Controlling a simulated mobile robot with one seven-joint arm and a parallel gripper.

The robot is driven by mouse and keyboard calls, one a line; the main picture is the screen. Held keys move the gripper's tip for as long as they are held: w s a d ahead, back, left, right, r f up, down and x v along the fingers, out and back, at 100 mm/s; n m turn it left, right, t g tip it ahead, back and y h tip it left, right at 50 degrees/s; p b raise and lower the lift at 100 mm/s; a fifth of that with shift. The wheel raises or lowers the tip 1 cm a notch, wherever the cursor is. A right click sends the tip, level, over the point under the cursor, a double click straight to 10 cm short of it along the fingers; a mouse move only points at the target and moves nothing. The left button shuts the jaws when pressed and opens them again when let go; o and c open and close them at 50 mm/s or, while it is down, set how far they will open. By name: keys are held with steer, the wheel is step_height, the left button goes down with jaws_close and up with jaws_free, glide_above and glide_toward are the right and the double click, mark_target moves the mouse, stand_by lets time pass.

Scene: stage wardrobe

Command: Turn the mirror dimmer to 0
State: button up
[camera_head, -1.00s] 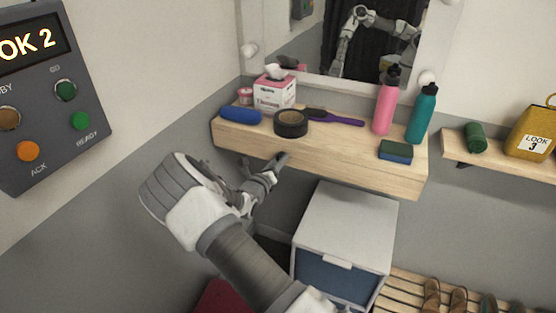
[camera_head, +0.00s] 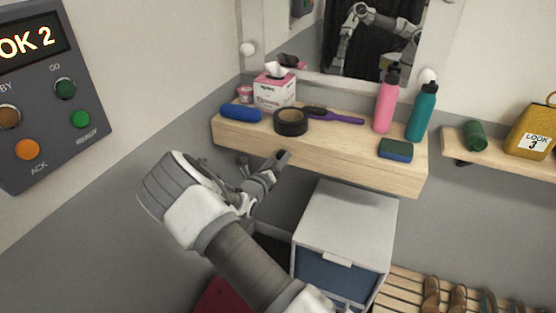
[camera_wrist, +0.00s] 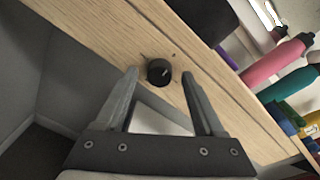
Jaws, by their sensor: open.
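The mirror dimmer is a round black knob (camera_wrist: 157,73) on the wooden front face of the shelf in the wrist view. A small pale mark shows on it; I cannot read its setting. Small dark marks lie on the wood around it. My gripper (camera_wrist: 160,80) is open, with one fingertip on each side of the knob and no clear contact. In the head view my gripper (camera_head: 265,167) is at the shelf's front face, left of its middle, and the knob is hidden there. The mirror (camera_head: 375,40) stands above the shelf.
The wooden shelf (camera_head: 340,160) carries a black round tin (camera_head: 291,122), a blue roll (camera_head: 240,113), a tissue box (camera_head: 274,90), a purple brush (camera_head: 340,119), pink (camera_head: 386,105) and teal (camera_head: 422,112) bottles and a sponge (camera_head: 396,148). A white cabinet (camera_head: 345,225) stands below.

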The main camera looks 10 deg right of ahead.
steer(key=v, duration=1.7)
steer(key=shift+p, duration=0.35)
steer(key=shift+d, duration=0.15)
steer(key=s+d+r+m+g, duration=1.25)
steer(key=s+d+m, duration=0.2)
steer(key=m, duration=0.65)
steer(key=s+a+r+m+t+y+p, duration=0.1)
steer(key=s+a+r+m+t+y, duration=0.1)
steer(key=s+r+m+y, duration=0.2)
steer(key=s+a+r+m+t+y, duration=0.2)
steer(key=s+r+m+y, duration=0.3)
steer(key=s+r+m, duration=0.4)
steer(key=shift+s+a+m+y+p, duration=0.35)
steer(key=shift+s+m, duration=0.3)
steer(key=shift+m, duration=0.45)
